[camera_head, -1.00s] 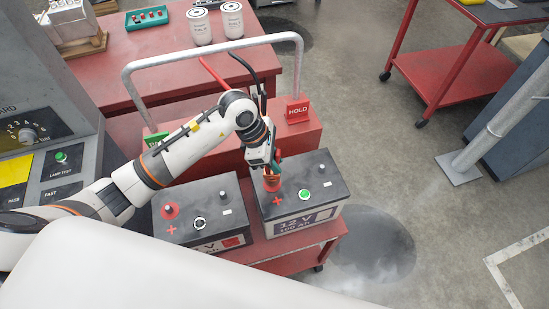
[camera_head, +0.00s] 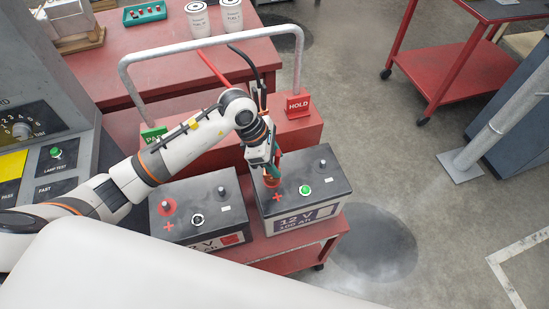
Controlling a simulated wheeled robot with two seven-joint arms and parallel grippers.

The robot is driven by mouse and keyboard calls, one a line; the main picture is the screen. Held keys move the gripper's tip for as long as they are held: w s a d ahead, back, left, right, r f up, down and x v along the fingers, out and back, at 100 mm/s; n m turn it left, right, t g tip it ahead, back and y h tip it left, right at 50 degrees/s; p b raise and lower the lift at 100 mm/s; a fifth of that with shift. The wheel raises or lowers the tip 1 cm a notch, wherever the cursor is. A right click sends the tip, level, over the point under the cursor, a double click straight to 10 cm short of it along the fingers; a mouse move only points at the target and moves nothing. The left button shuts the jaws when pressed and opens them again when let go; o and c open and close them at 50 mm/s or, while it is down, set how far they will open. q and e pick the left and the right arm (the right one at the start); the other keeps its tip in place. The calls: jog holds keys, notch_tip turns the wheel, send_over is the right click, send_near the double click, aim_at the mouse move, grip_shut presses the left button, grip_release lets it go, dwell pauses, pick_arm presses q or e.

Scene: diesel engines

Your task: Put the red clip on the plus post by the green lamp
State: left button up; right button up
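The right battery (camera_head: 325,165) has a dark top with a lit green lamp (camera_head: 304,189) and a red plus mark. My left gripper (camera_head: 272,172) points down at its plus post, left of the lamp. It appears shut on the red clip (camera_head: 271,181), whose red part shows low between the fingers, at the post. The post is mostly hidden, so I cannot tell how firmly the clip sits on it. The left battery (camera_head: 228,190) has a bare plus post (camera_head: 168,205) with a red ring and an unlit lamp (camera_head: 197,220). My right gripper is out of view.
Both batteries stand on a red cart (camera_head: 285,264) with a grey hoop handle (camera_head: 125,75). A red cable (camera_head: 212,68) and a black cable (camera_head: 242,55) run from the handle. A red HOLD sign (camera_head: 298,105) and a green sign (camera_head: 153,134) stand behind. A control cabinet (camera_head: 85,120) is left.

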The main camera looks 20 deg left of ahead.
pick_arm(q)
jog(key=shift+a+r, duration=0.2)
jog(key=shift+r, duration=0.2)
jog(key=w+b+v, duration=0.1)
jog(key=b+v, duration=0.2)
jog(key=v, duration=0.8)
jog(key=shift+s, duration=0.5)
